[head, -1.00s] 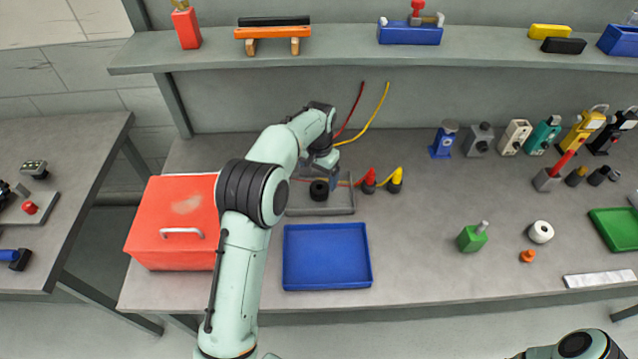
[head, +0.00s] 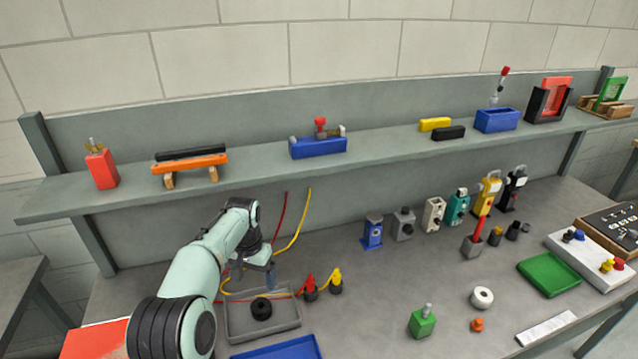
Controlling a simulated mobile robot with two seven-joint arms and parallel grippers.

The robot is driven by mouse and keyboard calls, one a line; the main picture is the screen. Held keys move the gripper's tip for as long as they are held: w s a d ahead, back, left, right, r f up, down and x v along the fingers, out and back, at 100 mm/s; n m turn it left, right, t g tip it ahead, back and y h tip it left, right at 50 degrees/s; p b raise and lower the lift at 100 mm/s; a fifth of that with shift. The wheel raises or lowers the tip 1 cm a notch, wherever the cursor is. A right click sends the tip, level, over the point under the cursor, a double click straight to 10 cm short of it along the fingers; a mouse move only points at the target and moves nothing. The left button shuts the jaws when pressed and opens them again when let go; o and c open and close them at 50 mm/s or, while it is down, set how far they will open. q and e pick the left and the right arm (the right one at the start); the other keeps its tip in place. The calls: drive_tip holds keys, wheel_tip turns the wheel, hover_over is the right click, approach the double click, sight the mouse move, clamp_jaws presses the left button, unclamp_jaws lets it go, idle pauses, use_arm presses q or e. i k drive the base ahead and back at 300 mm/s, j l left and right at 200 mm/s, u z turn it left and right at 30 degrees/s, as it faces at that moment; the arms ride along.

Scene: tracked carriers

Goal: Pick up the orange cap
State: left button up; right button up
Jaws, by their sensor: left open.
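The small orange cap (head: 477,325) stands on the grey bench at the right, just below a white roll (head: 482,297) and right of a green bottle-like block (head: 422,322). My left gripper (head: 268,280) is open, above the back of a grey tray (head: 232,322) that holds a black ring (head: 261,310). It is far to the left of the cap, with no contact. My right gripper is out of view.
Red and yellow plugs (head: 323,284) with cables stand right of the grey tray. A blue tray (head: 285,349) and a red box (head: 92,342) lie in front. Several coloured devices line the back, under a loaded shelf (head: 250,165). A white strip (head: 546,328) lies right of the cap.

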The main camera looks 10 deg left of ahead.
sight(477, 325)
drive_tip(key=k, duration=1.5)
